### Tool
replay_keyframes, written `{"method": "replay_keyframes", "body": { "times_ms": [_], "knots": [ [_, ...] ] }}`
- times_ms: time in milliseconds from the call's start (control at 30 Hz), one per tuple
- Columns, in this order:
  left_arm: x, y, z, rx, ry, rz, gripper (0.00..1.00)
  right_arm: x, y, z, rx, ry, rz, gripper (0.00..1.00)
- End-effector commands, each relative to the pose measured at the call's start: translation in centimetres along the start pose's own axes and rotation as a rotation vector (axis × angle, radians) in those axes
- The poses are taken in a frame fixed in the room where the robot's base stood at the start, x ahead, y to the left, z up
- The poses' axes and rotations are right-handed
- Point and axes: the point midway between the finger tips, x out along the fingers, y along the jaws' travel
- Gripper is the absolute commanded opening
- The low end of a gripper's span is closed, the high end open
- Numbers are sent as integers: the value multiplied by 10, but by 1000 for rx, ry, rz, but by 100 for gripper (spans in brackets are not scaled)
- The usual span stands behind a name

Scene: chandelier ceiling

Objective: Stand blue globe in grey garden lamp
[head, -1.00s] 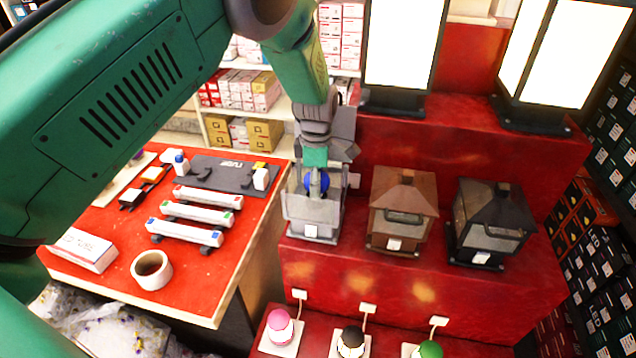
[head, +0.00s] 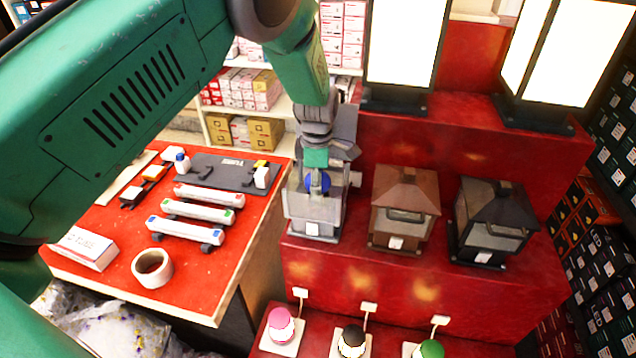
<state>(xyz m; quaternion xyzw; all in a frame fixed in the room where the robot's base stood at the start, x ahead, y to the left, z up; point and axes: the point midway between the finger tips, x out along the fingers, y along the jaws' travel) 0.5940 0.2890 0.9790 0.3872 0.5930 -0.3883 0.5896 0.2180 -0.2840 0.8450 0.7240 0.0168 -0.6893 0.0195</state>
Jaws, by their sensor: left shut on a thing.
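The grey garden lamp (head: 312,212) stands at the left end of the red middle step, with its lid tipped open behind it. My left gripper (head: 318,180) reaches down from above into the lamp's open top and is shut on the blue globe (head: 314,184). The globe shows only partly, at the level of the lamp's upper opening; its lower end and the inside of the lamp are hidden. My right gripper does not show.
A brown lamp (head: 404,208) and a black lamp (head: 490,220) stand to the right on the same step. Tall lit lamps (head: 405,45) stand above. Pink (head: 281,322), black (head: 352,340) and green (head: 430,349) globes sit below. A red workbench (head: 190,290) is at left.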

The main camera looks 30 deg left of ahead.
Motion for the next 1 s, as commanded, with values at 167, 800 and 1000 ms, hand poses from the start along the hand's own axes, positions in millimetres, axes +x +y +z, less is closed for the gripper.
{"method": "replay_keyframes", "body": {
  "times_ms": [167,800,1000],
  "knots": [
    [3,0,0,0,0,0,20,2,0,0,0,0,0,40],
    [8,0,0,0,0,1,73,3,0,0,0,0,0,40],
    [0,1,0,0,-1,2,73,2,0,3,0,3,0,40]
  ]
}}
